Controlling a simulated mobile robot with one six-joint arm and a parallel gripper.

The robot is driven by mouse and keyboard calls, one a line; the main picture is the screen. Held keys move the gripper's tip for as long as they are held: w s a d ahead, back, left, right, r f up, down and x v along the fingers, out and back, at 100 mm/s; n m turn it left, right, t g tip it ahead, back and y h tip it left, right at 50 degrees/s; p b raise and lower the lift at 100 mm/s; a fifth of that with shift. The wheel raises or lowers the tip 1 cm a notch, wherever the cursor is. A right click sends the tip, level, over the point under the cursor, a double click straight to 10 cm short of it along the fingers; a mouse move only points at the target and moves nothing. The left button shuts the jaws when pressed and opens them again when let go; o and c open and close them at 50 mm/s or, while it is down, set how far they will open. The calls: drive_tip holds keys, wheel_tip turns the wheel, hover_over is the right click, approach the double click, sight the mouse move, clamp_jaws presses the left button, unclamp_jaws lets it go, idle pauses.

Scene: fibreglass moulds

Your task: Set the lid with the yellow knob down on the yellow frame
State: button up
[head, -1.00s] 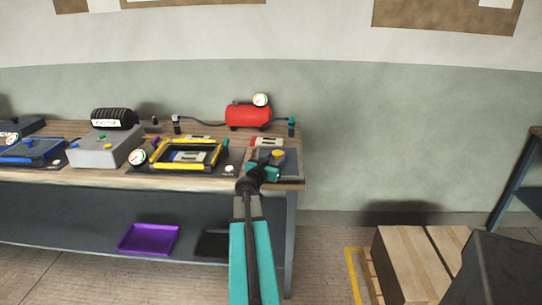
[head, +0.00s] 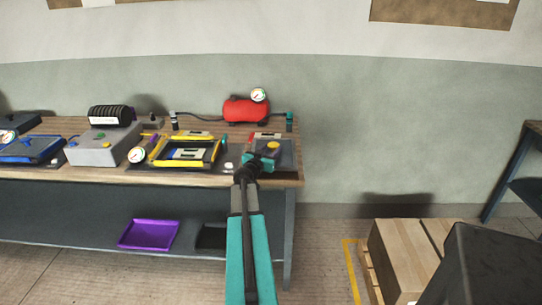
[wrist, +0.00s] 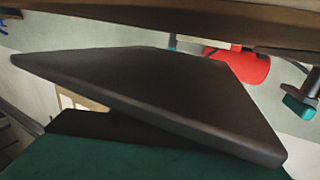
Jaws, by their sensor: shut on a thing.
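The lid is a dark grey plate (head: 288,153) with a yellow knob (head: 273,146), at the right end of the bench in the head view. My gripper (head: 261,160) is shut on the lid by its knob. In the wrist view the lid (wrist: 160,90) fills the middle as a dark tilted slab, and its knob is hidden there. The yellow frame (head: 178,164) lies on the bench to the left of my gripper, with a dark recess and pale parts inside it. The lid is apart from the frame. Its exact height over the bench is hard to tell.
A red compressor (head: 246,110) with a gauge stands behind. A grey box (head: 98,146), another gauge (head: 136,155) and a blue mould (head: 35,150) are to the left. A purple tray (head: 148,235) is on the shelf below. Cartons (head: 405,255) stand on the right.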

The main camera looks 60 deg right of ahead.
sight(271, 153)
drive_tip(key=shift+w+d, duration=0.2)
drive_tip(key=shift+d, duration=0.15)
wheel_tip(271, 153, down, 2)
drive_tip(key=shift+a+f+p, duration=0.1)
drive_tip(key=shift+f+p, duration=0.15)
drive_tip(key=shift+p, duration=0.35)
drive_tip(key=shift+f, duration=0.5)
drive_tip(key=shift+f, duration=0.1)
drive_tip(key=o, duration=1.4)
drive_tip(key=shift+a, duration=0.1)
drive_tip(key=shift+a+r+b, duration=0.2)
drive_tip(key=shift+a+b, duration=0.7)
drive_tip(key=shift+a, duration=2.1)
drive_tip(key=shift+a+r+b, duration=0.2)
drive_tip(key=shift+a+b, duration=0.7)
drive_tip(key=shift+a, duration=2.05)
